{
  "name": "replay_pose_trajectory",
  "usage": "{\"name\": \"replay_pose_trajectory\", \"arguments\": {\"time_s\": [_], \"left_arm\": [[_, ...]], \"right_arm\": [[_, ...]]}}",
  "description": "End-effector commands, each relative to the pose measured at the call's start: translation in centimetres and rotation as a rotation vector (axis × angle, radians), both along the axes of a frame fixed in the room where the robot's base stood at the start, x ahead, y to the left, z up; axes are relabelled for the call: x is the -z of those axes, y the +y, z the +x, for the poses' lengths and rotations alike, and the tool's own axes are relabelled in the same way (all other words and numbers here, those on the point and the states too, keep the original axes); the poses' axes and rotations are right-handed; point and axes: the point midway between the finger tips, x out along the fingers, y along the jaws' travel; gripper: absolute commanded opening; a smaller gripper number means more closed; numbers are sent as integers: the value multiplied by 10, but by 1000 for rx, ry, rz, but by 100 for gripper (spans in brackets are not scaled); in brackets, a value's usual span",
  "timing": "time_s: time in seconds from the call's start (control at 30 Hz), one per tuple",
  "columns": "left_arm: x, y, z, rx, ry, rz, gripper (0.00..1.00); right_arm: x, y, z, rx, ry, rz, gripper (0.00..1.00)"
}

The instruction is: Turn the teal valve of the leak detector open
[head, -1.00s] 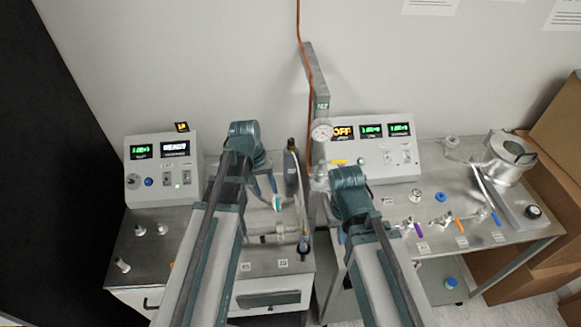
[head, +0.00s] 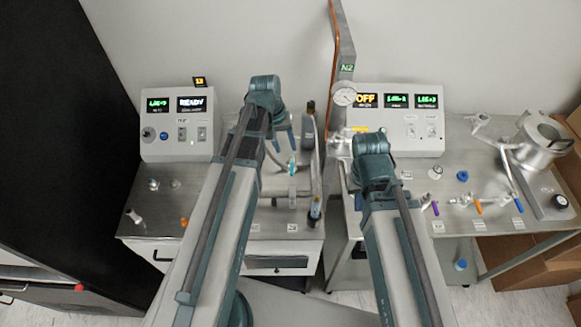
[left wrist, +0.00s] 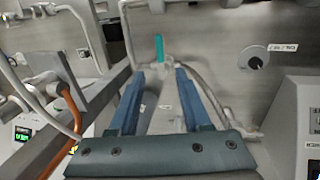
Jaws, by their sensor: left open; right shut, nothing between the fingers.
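The teal valve (head: 292,168) is a small upright teal handle on the leak detector's pipework, on the left bench. In the left wrist view the teal handle (left wrist: 159,47) stands just beyond the fingertips, roughly centred between them. My left gripper (head: 284,147) is open with nothing between its fingers; its fingers (left wrist: 160,76) also show in the left wrist view. Whether they touch the valve cannot be told, but a gap seems to show. My right gripper (head: 372,165) is shut and empty near the gap between the benches, its fingers mostly hidden by its wrist.
A left control box (head: 180,140) reads READY. A right control box (head: 398,128) reads OFF, with a round gauge (head: 344,97) beside it. A grey post (head: 343,50) with an orange cable rises between the benches. Purple, orange and blue handles (head: 478,207) line the right bench.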

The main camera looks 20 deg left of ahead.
Motion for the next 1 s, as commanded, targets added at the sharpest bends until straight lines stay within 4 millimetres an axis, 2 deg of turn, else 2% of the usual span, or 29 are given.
{"name": "replay_pose_trajectory", "arguments": {"time_s": [0.03,0.53,0.7,1.0], "left_arm": [[15,-2,1,0,0,0,48],[82,-14,4,1,0,0,48],[91,-17,5,0,0,0,48],[90,-17,5,0,0,0,48]], "right_arm": [[15,0,0,-2,0,0,0],[82,0,0,-10,0,-2,0],[91,0,0,-9,0,-2,0],[90,0,0,-9,0,-2,0]]}}
